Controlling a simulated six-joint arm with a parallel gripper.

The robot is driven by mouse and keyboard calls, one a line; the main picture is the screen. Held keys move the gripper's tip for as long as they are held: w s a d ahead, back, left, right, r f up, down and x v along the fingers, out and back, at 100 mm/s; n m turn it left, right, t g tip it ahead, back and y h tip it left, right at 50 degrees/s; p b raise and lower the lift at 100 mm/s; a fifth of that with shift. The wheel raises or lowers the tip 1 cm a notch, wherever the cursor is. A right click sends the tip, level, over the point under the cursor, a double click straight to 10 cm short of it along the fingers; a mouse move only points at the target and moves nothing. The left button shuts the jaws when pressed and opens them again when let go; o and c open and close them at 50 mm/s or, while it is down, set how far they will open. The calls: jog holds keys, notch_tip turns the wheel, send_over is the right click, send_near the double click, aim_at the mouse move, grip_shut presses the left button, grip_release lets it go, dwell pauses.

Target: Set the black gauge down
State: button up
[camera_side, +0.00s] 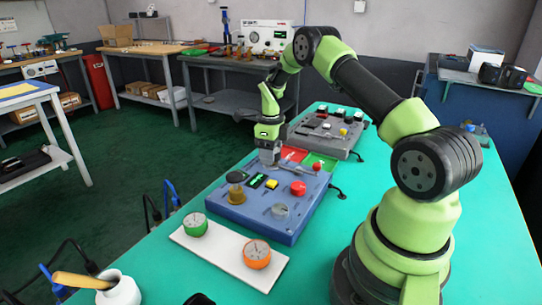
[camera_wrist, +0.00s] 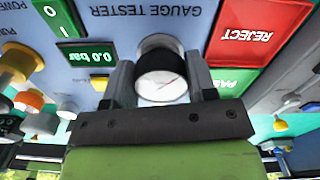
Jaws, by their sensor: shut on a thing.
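The black gauge (camera_wrist: 162,84), with a black rim and a white dial, sits between the two fingers of my gripper (camera_wrist: 160,78) in the wrist view. My gripper is shut on it. In the side view my gripper (camera_side: 268,155) points down over the back edge of the blue gauge tester (camera_side: 262,214), and I cannot make out the gauge there. The wrist view shows the tester's lettering and its display reading 0.0 bar (camera_wrist: 88,55). Whether the gauge touches the tester is unclear.
A red REJECT area (camera_wrist: 258,32) and a green PASS area (camera_wrist: 232,80) lie beside the tester. A white plate (camera_side: 228,253) holds a green gauge (camera_side: 195,225) and an orange gauge (camera_side: 257,254). A grey control box (camera_side: 330,135) stands behind. A white pot (camera_side: 120,290) stands at front left.

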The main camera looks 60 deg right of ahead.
notch_tip(320, 180, up, 10)
jog(key=shift+r, duration=0.1)
notch_tip(320, 180, up, 4)
jog(key=n, duration=1.8)
send_over(225, 248)
notch_tip(225, 248, down, 13)
jog(key=shift+s+r, duration=0.1)
jog(key=shift+f, duration=2.6)
